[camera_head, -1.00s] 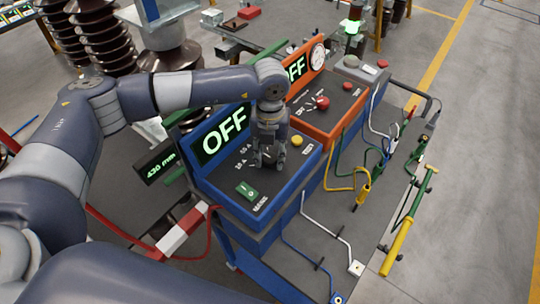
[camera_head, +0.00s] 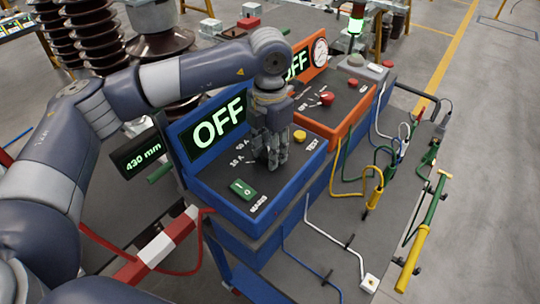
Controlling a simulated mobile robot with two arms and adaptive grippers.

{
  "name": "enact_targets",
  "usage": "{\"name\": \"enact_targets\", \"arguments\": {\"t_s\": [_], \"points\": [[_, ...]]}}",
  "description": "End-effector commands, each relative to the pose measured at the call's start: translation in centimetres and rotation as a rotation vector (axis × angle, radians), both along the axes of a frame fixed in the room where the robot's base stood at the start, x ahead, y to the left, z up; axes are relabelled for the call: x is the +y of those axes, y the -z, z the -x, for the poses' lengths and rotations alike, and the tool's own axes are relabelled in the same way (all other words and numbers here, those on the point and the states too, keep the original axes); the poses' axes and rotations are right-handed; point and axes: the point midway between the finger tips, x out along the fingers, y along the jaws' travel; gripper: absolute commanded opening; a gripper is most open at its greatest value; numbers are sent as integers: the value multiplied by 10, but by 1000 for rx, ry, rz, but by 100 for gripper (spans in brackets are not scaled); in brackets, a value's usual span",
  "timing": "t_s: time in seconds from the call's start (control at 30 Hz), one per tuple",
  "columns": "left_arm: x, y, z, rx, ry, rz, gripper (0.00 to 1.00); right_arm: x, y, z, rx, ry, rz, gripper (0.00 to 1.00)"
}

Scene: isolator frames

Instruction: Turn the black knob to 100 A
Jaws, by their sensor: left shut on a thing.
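The blue control box (camera_head: 254,222) stands in the middle with a black sloped top and a green "OFF" display (camera_head: 219,124). My left gripper (camera_head: 272,163) points down onto this top, shut on the black knob. The knob itself is hidden behind the fingers. White current labels (camera_head: 239,153) show left of the fingers; the 100 A mark cannot be made out. My right gripper is not in view.
On the blue box, a green switch (camera_head: 242,189) sits in front of the gripper and a yellow button (camera_head: 300,136) to its right. An orange box (camera_head: 341,128) with a red knob (camera_head: 327,98) stands behind. Cables and a yellow rod (camera_head: 413,258) lie at the right.

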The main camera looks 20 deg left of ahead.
Motion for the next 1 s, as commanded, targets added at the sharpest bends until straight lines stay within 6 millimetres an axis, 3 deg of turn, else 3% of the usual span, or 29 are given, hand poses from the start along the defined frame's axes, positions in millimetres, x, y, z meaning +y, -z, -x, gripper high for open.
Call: {"name": "enact_targets", "arguments": {"t_s": [0.63, 0.67, 0.73, 1.0], "points": [[0, -1, 0, -1, 56, 0, 10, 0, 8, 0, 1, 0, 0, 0], [0, -1, 0, -1, 56, 0, 38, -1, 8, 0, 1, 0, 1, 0], [0, -1, 0, -1, 55, 0, 54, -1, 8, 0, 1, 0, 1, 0], [0, 0, 0, 0, 54, 0, 54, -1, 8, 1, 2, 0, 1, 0]]}}
